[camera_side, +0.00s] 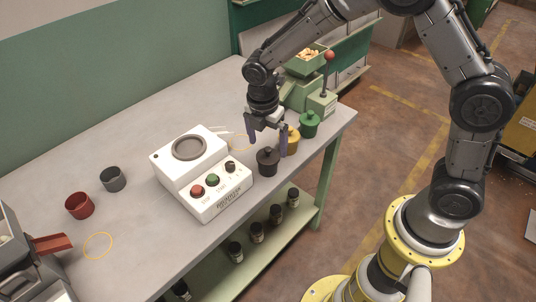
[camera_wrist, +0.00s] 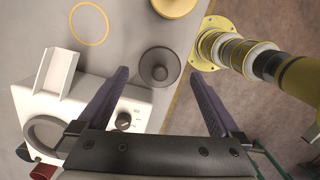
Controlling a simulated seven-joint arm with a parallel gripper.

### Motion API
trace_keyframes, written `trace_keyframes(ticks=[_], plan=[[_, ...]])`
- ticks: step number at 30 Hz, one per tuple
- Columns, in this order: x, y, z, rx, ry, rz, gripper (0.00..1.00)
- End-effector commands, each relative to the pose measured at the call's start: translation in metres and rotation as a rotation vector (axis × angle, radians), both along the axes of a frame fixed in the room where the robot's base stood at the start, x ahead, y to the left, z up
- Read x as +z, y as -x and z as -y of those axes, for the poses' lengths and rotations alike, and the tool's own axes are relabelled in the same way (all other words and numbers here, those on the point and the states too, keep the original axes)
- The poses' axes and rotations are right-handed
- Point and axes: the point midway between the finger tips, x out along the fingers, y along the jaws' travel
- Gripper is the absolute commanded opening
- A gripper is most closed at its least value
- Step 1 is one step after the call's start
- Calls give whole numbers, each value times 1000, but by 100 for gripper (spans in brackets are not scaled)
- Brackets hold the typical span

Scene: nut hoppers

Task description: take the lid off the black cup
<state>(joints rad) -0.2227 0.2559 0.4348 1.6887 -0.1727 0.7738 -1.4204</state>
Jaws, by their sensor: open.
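The black cup (camera_side: 268,164) stands upright near the table's front edge, just right of the white machine, with a dark knobbed lid (camera_side: 268,153) on it. In the wrist view the round lid (camera_wrist: 160,67) shows from above, ahead of and between the fingers. My gripper (camera_side: 268,146) is open, with one finger on each side in the side view, above the cup. In the wrist view my gripper (camera_wrist: 158,85) holds nothing. Whether a finger touches the lid cannot be told.
A yellow lidded cup (camera_side: 292,138) stands close behind the black cup, and a green lidded cup (camera_side: 309,124) is beyond it. The white machine with buttons (camera_side: 213,190) is to the left. Red (camera_side: 79,206) and grey (camera_side: 113,179) open cups stand further left.

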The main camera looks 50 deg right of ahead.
Motion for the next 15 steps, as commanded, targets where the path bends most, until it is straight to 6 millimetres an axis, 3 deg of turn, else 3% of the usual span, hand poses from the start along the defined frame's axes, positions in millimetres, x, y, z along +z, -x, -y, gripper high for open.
trace_keyframes(ticks=[6, 14, 15], plan=[[-26, 0, 3, -1, 1, -2, 100], [-29, 0, 3, -1, 1, 1, 100], [-29, 0, 3, -1, 0, 1, 96]])
